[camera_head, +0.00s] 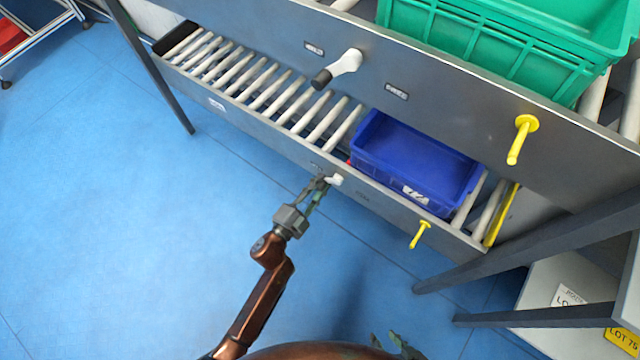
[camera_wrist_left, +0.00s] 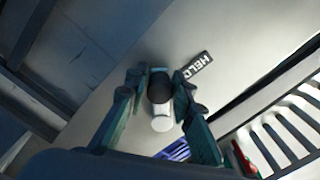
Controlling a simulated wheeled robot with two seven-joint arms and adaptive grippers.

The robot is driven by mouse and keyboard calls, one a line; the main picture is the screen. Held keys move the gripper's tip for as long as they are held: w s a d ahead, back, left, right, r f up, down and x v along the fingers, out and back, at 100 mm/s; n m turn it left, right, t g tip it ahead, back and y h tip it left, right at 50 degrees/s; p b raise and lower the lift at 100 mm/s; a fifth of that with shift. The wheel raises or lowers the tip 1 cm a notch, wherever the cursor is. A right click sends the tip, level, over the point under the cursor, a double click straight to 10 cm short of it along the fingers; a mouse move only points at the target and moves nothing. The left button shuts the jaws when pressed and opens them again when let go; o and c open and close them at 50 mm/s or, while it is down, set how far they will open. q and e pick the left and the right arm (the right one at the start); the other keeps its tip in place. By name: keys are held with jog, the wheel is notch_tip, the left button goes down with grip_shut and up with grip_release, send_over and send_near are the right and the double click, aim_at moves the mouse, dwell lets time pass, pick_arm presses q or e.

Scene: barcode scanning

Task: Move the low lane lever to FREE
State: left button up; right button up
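The low lane lever has a white hub (camera_head: 336,180) on the lower rail, and its handle runs into my left gripper (camera_head: 323,186). In the left wrist view, its dark knob (camera_wrist_left: 159,87) sits between the two fingertips, which appear to touch it from both sides. The HELD label (camera_wrist_left: 197,66) is just beyond the right fingertip. A small label (camera_head: 363,197), too small to read, is on the rail right of the lever. Part of my right gripper (camera_head: 398,346) seems to show at the bottom edge; its state is unclear.
A blue crate (camera_head: 410,165) stands on the lower rollers right of the lever. A yellow peg (camera_head: 420,235) sticks out further right. Above are the upper lane's lever (camera_head: 338,68), another yellow peg (camera_head: 522,138) and a green crate (camera_head: 500,40). The floor in front is clear.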

pick_arm(q)
grip_shut()
dwell(0.3)
jog(key=shift+f, duration=0.1)
jog(key=shift+s, duration=0.1)
